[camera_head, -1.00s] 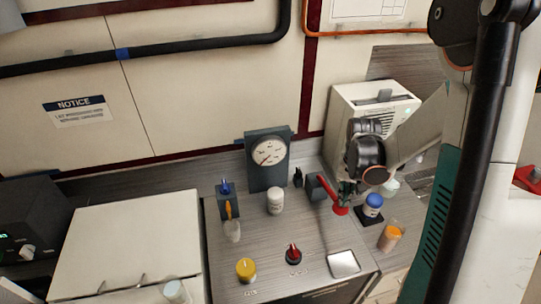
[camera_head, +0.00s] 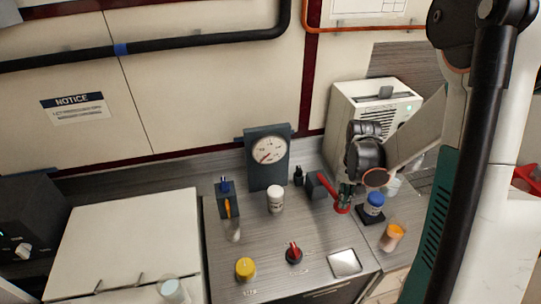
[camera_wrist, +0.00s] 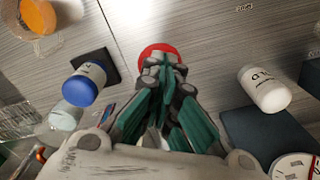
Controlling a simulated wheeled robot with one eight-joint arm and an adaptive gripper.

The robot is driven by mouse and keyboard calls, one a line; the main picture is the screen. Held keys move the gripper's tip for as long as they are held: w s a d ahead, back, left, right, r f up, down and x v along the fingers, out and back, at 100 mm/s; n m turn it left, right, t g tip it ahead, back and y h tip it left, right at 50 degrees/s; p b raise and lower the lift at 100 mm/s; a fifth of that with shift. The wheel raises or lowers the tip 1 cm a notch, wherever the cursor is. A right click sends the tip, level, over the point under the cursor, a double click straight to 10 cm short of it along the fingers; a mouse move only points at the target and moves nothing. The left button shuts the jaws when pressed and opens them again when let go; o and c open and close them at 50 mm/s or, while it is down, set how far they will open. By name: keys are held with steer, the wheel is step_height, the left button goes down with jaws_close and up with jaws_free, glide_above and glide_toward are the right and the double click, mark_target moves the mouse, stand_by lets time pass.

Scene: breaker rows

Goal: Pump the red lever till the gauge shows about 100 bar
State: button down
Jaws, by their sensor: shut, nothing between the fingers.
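The red lever (camera_head: 328,188) slants down to the right from a dark grey pump block (camera_head: 314,187) on the counter. Its round red end also shows in the wrist view (camera_wrist: 158,50), just beyond my fingertips. My gripper (camera_head: 345,198) is at that end, with its fingers together and pointing down; in the wrist view (camera_wrist: 166,72) the fingertips overlap the red end. I cannot tell whether they touch it. The pressure gauge (camera_head: 269,149) stands upright behind, its needle pointing to the lower left; the numbers are too small to read.
A blue-capped bottle (camera_head: 374,205) on a dark pad is close right of my gripper. A white bottle (camera_head: 275,199) stands left of the pump. A red knob (camera_head: 294,253), a yellow knob (camera_head: 245,268) and an orange-topped jar (camera_head: 392,237) are nearer the front.

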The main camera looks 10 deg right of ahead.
mark_target(340, 210)
steer(key=shift+f+b, duration=2.8)
steer(key=shift+f, duration=0.45)
steer(key=shift+r, duration=0.2)
steer(key=shift+r+p, duration=2.75)
steer(key=shift+r, duration=1.35)
steer(key=shift+f, duration=0.1)
